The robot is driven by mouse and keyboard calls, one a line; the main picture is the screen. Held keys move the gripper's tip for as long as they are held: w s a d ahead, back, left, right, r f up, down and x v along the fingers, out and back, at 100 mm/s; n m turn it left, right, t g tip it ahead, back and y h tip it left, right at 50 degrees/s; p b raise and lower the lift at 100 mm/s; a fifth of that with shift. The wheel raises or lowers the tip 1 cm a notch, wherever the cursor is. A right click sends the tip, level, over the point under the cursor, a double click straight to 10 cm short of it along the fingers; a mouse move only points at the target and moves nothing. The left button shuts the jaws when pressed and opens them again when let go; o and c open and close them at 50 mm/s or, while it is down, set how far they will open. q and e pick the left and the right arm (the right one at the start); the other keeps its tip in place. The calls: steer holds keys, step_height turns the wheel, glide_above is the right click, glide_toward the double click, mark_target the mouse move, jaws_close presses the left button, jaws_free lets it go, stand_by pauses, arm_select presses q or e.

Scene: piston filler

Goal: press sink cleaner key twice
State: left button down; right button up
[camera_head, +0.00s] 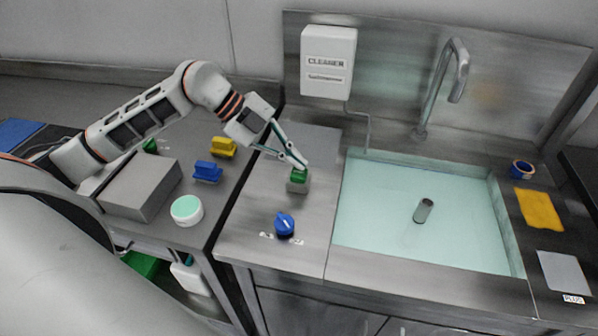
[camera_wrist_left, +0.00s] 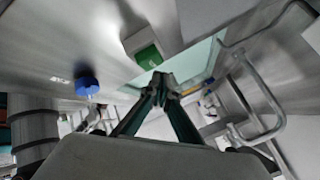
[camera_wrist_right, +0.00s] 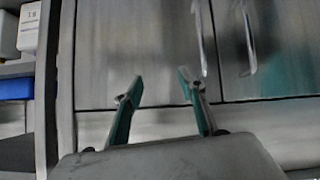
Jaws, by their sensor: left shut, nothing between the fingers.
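The green key (camera_head: 299,176) sits in a small grey housing on the steel counter, left of the sink basin. It also shows in the left wrist view (camera_wrist_left: 149,56), just beyond the fingertips. My left gripper (camera_head: 303,165) is shut and empty, its fingertips at the top of the green key. I cannot tell whether they touch or press it. The white box marked CLEANER (camera_head: 328,62) is on the wall behind, with a thin pipe running down to the basin. My right gripper (camera_wrist_right: 165,88) is open and empty in front of cabinet doors.
A blue knob (camera_head: 284,224) stands on the counter in front of the key. The sink basin (camera_head: 385,205) holds a small grey cylinder (camera_head: 424,210). A grey box (camera_head: 141,188), blue and yellow blocks and a round tub (camera_head: 187,210) stand at left.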

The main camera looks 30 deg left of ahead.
stand_by(0.7)
arm_select(q)
steer(key=shift+f, duration=0.2)
steer(key=shift+f, duration=0.25)
steer(key=shift+f+b, duration=0.3)
steer(key=shift+f, duration=0.6)
stand_by(1.2)
steer(key=shift+r, duration=0.1)
steer(key=shift+r+p, duration=1)
steer(key=shift+r, duration=0.2)
